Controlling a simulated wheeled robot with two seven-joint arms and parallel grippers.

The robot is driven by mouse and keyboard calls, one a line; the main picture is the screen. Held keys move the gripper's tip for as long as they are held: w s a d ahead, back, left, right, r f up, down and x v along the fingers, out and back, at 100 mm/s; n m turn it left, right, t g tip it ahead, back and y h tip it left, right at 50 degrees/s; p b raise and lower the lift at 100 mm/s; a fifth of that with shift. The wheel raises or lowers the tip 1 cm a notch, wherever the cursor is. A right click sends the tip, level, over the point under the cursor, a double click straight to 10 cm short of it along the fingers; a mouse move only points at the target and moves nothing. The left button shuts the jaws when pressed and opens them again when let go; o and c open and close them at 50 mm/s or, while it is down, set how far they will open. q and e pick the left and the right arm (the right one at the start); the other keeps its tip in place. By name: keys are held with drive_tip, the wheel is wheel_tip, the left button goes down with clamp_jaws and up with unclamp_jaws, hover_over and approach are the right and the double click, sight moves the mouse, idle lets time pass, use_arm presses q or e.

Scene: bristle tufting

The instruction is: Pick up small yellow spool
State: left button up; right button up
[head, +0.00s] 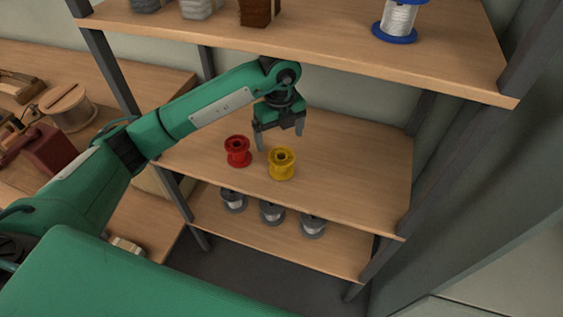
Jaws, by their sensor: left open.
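The small yellow spool (282,164) stands upright on the middle shelf (350,185), near its front edge. A red spool (238,151) stands just to its left on the same shelf. My left gripper (280,141) hangs down above and behind the two spools, with its fingers spread and nothing between them. One finger shows close to the gap between the red and yellow spools; whether it touches either one I cannot tell. My right gripper is not in the view.
The upper shelf (320,52) hangs over the arm and carries a blue-flanged spool (398,20) and several bundles. Several grey spools (271,211) stand on the lower shelf. Dark uprights frame the rack. A workbench (100,85) with a large wooden spool (68,107) is at left.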

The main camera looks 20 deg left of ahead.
sight(281, 163)
use_arm(q)
wheel_tip(281, 163, down, 4)
drive_tip(key=shift+d+f, duration=0.1)
drive_tip(key=f, duration=0.5)
drive_tip(key=shift+s+d+p, duration=0.2)
drive_tip(key=shift+s+p, duration=0.05)
drive_tip(key=shift+p, duration=0.15)
drive_tip(key=c, duration=1.1)
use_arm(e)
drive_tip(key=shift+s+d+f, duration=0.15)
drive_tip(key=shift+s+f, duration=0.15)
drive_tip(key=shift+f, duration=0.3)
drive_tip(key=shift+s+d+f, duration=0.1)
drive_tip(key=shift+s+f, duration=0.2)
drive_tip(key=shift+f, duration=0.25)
